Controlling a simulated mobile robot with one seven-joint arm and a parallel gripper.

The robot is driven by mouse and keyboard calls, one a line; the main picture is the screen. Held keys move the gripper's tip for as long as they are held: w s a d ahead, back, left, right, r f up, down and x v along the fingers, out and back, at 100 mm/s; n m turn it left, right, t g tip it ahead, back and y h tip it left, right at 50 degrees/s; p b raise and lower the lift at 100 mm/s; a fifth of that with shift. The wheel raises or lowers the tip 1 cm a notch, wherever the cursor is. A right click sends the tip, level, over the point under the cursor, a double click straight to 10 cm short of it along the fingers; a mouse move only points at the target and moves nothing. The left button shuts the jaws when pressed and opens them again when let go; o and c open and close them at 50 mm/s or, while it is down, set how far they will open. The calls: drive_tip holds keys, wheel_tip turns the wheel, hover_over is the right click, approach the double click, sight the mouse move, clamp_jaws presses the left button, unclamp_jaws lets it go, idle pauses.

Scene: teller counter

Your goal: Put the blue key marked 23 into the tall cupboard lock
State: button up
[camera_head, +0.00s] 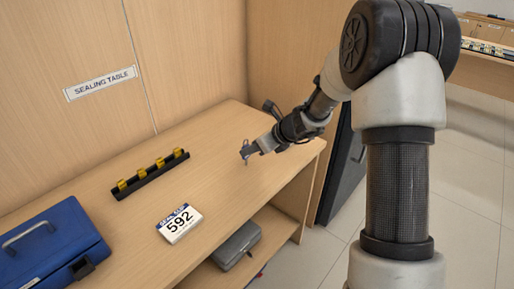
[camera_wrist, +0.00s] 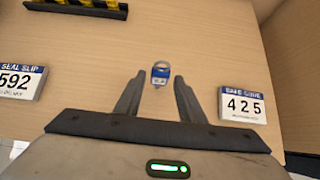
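The two fingers stand apart, with a narrow gap on each side of the key. I cannot tell whether the key rests on the table. The tall cupboard and its lock cannot be made out.
A black rack (camera_head: 150,176) with several yellow clips stands at the back. A seal slip card 592 (camera_head: 180,223) and a blue case (camera_head: 48,248) are at the left. A safe code card 425 (camera_wrist: 243,105) is right of my fingers. A grey box (camera_head: 237,245) sits below.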

drive_tip(key=shift+b+x, duration=0.65)
drive_tip(key=shift+x, duration=1.55)
drive_tip(key=c, duration=0.7)
drive_tip(key=shift+r+p, duration=2.3)
drive_tip(key=shift+r, duration=0.2)
